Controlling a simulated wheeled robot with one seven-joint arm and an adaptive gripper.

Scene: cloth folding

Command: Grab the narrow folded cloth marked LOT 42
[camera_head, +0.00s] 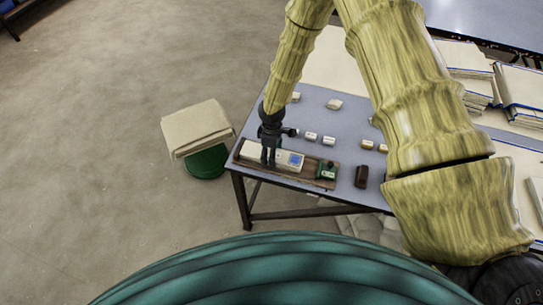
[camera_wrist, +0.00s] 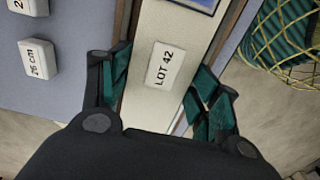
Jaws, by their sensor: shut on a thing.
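The narrow folded cloth is a pale cream strip with a white LOT 42 label in the wrist view (camera_wrist: 148,100); in the head view (camera_head: 285,157) it lies along a brown wooden tray (camera_head: 310,179) at the table's near left edge. A blue-edged patch is on the cloth's far part. My gripper (camera_head: 268,161) points down over the strip. In the wrist view my gripper (camera_wrist: 163,82) has its green-padded fingers on both long sides of the cloth, shut on it. The label lies between and just ahead of the fingertips. I cannot tell whether the cloth is lifted.
A small green block (camera_head: 327,169) is at the tray's right end. Several small labelled blocks stand behind it, one reading 26 cm (camera_wrist: 38,59). A dark brown block (camera_head: 361,176) stands to the right. A beige folded bundle (camera_head: 196,127) sits off the table, left.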

